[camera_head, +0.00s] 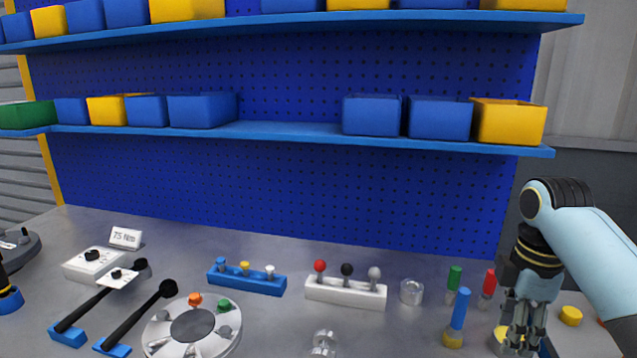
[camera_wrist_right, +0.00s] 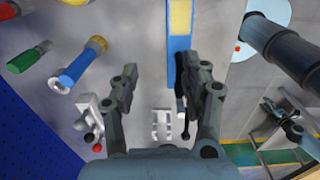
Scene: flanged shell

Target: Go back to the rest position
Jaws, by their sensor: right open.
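My right gripper (camera_head: 520,345) points down over the right end of the grey table in the head view, in front of a yellow round part that it partly hides. In the right wrist view its two fingers (camera_wrist_right: 160,75) are spread apart with nothing between their tips. Near it in the head view stand a blue-handled plug with a yellow base (camera_head: 457,318), a green-topped plug (camera_head: 453,281) and a red-topped plug (camera_head: 489,283). I cannot make out my left gripper in the head view.
A round grey disc with coloured knobs (camera_head: 160,335) and two black levers (camera_head: 135,318) are at front left. A blue block (camera_head: 246,283), a white block with ball-topped levers (camera_head: 345,293) and a clear ring (camera_head: 411,291) stand mid-table. Shelves of bins (camera_head: 290,132) rise behind.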

